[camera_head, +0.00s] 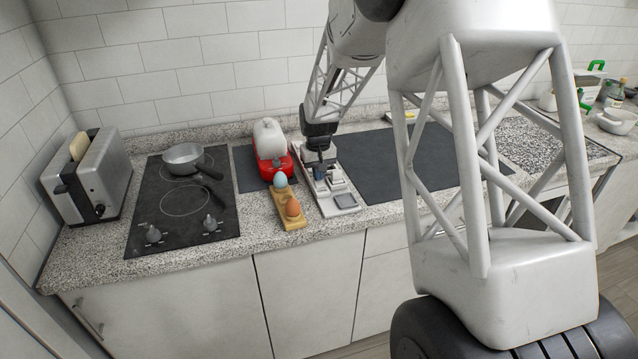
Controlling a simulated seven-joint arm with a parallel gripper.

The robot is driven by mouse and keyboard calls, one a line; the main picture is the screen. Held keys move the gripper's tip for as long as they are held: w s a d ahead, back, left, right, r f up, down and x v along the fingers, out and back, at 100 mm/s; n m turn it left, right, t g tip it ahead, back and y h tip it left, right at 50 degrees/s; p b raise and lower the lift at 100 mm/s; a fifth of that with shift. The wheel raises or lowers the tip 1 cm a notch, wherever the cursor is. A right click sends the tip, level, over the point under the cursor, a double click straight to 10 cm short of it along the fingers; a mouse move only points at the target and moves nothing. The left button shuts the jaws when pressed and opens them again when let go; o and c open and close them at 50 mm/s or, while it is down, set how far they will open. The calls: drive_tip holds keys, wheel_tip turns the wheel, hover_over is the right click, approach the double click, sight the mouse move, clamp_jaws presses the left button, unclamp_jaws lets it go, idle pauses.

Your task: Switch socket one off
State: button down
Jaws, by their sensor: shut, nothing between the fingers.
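A white power strip (325,201) with several grey sockets or switches lies lengthwise on the counter, running from the wall side to the front. My gripper (320,173) points down over the middle-back part of the strip, shut, with nothing seen in it. Its fingertips are at or just above the strip; I cannot tell whether they touch. The gripper hides the back part of the strip. Which socket is socket one, and whether each switch is on or off, is too small to tell.
Left of the strip stand a wooden egg holder (290,222) with two eggs and a red and white appliance (270,150). Further left are a black cooktop (150,215), a pan (184,158) and a toaster (92,178). A dark mat (372,165) lies clear to the right.

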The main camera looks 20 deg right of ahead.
drive_tip(key=shift+f, duration=0.35)
idle(0.3)
drive_tip(key=shift+r, duration=3.55)
